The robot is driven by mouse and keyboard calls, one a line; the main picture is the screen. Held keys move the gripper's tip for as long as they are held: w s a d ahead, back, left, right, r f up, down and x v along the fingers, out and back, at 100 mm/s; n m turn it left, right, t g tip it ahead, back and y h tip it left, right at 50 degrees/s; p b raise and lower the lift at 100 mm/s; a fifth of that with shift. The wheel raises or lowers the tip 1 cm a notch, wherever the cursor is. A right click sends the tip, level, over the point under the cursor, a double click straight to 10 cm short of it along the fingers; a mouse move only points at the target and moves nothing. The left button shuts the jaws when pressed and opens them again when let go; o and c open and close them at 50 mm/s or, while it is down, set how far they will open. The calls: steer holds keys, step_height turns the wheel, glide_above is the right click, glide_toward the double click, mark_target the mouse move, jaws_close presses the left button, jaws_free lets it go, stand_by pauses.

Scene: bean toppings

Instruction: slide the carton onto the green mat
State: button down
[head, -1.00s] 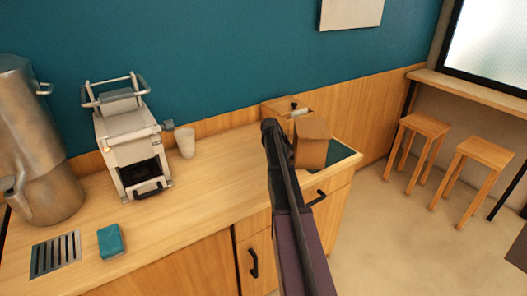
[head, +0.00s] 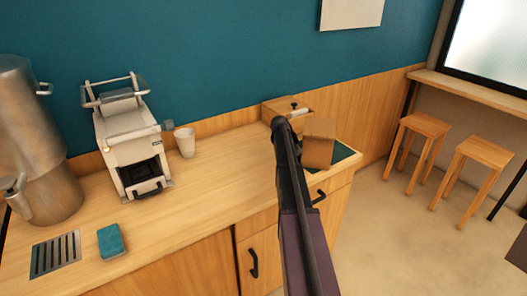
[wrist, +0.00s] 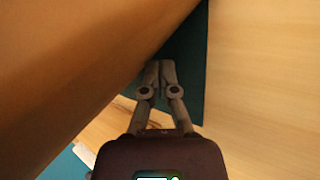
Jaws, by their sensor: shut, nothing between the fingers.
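The brown carton (head: 319,145) stands at the right end of the counter, over part of the green mat (head: 346,153). Mat shows to its right and a little at its near left; the rest under it is hidden. My arm passes just left of the carton in the head view, and my fingers are hidden there. In the wrist view my gripper (wrist: 158,68) is shut and empty, with its fingertips close beside the large brown carton side (wrist: 80,50). I cannot tell whether they touch. Dark green mat (wrist: 190,75) shows beyond the fingertips.
A wooden box (head: 275,108) with a dark knob stands behind the carton by the wall. A white cup (head: 185,142), a coffee machine (head: 130,150), a metal urn (head: 38,150) and a teal sponge (head: 110,241) are farther left. The middle counter is clear. The counter's front edge is close.

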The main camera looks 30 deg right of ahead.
mark_target(306, 130)
steer(key=shift+s+d, duration=0.2)
steer(key=shift+d, duration=1.4)
steer(key=shift+s+d, duration=0.15)
steer(key=shift+d, duration=1.4)
steer(key=shift+w+a, duration=0.15)
steer(key=shift+a, duration=1.4)
step_height(306, 130, up, 10)
steer(key=p, duration=1)
